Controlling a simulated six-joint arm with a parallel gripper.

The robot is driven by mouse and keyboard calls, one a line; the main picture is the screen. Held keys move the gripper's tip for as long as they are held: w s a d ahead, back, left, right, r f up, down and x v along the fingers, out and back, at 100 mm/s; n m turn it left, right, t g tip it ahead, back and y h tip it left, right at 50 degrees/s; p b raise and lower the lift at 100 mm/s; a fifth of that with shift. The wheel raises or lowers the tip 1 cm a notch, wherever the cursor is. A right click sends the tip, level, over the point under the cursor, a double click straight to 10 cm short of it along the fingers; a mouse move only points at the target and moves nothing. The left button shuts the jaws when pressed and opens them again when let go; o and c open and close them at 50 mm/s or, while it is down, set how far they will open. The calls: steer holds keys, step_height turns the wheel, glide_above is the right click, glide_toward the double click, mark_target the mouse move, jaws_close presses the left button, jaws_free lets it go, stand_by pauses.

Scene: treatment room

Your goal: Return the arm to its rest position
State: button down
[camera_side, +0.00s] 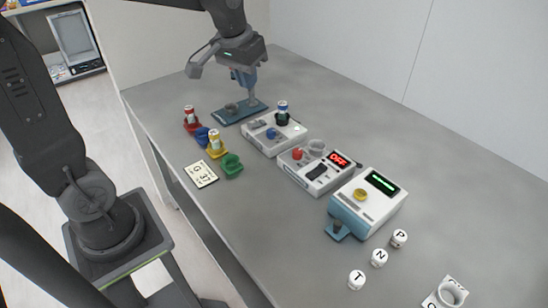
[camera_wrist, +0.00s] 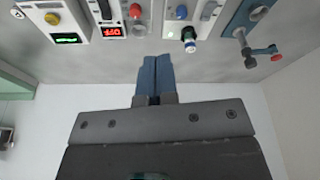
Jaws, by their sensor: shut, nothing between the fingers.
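My gripper (camera_side: 245,84) is at the back of the table in the side view, pointing down above the far end of the row of devices. In the wrist view its two blue fingers (camera_wrist: 156,60) lie together, shut, with nothing between them. In the side view a blue base plate (camera_side: 228,117) with a grey upright part sits just below the fingers. Whether the fingers touch that part cannot be told from the side view; in the wrist view the blue device (camera_wrist: 241,22) is apart from them, at the upper right.
White devices with a red OFF display (camera_side: 339,160) and a green display (camera_side: 383,183) stand along the grey table (camera_side: 440,205). Red, yellow and green holders (camera_side: 232,167) and a card (camera_side: 201,174) lie near the left edge. Lettered caps (camera_side: 357,280) lie in front. A wall rises behind.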

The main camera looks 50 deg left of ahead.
steer(key=s+d+m+t, duration=0.1)
steer(key=s+d, duration=0.2)
steer(key=s, duration=0.5)
steer(key=s+d+m+t, duration=0.1)
steer(key=s+d, duration=0.3)
steer(key=s, duration=0.4)
steer(key=shift+f+m+t+h, duration=0.15)
steer(key=shift+m+t+h, duration=0.15)
steer(key=shift+m, duration=0.1)
